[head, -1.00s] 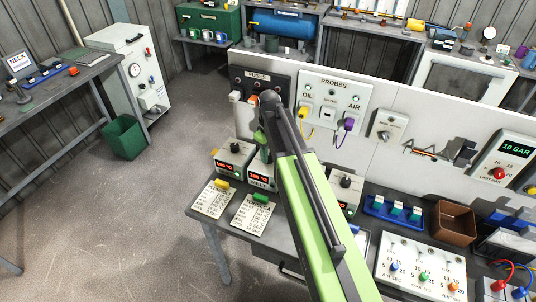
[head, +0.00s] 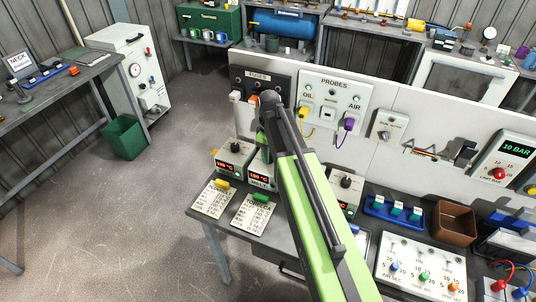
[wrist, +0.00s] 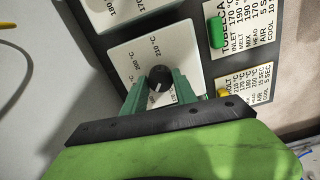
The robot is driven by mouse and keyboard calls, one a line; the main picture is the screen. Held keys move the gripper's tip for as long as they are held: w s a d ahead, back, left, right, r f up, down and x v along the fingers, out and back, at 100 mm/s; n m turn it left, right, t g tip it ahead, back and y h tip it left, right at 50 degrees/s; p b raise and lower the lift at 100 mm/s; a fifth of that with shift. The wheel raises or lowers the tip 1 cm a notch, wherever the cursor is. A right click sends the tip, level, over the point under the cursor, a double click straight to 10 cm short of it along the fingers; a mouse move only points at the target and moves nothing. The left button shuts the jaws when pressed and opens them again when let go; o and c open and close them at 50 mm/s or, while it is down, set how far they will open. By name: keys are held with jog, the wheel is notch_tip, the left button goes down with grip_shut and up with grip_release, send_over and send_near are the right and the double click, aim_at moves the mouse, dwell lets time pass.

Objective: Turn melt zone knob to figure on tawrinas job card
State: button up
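The melt zone knob (wrist: 158,77), black with a white pointer line, sits on a pale dial plate (wrist: 125,58) with temperature figures. In the wrist view my gripper (wrist: 160,88) has its green fingers on both sides of the knob, apparently touching it. In the head view my arm hides this knob; the MELT box (head: 262,172) shows a red display too small to read surely.
Another controller box with a black knob (head: 235,147) stands left of the MELT box, and a third knob (head: 346,181) is right of my arm. A probes panel (head: 334,97) with cables is behind. A blue switch block (head: 393,213) and brown bin (head: 454,222) are to the right.

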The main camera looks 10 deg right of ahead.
jog(key=o, duration=0.4)
jog(key=shift+r, duration=0.1)
notch_tip(320, 180, up, 8)
jog(key=p, duration=0.8)
